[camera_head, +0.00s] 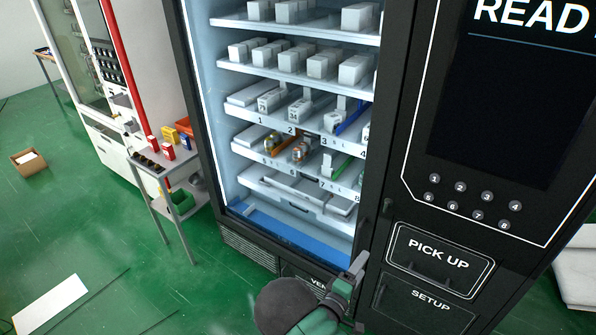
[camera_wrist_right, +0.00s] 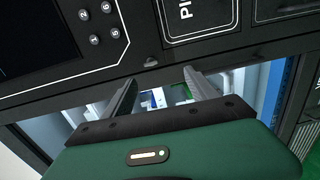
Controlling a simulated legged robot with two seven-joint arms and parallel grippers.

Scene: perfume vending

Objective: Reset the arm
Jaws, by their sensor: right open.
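The black vending machine (camera_head: 390,150) fills the middle and right of the head view, with lit white shelves inside. My right gripper (camera_head: 352,275) is in front of the machine's lower part, left of the PICK UP panel (camera_head: 438,258). In the right wrist view its two fingers (camera_wrist_right: 162,88) are spread apart, with nothing seen between them but the machine's inside behind. I cannot tell whether the fingers touch the machine. My left gripper is not in view.
Small bottles (camera_head: 299,152) and white boxes (camera_head: 322,64) stand on the shelves. A small side table (camera_head: 158,170) with red and yellow boxes stands left of the machine. A cardboard box (camera_head: 28,160) lies on the green floor farther left. Much of the left floor is clear.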

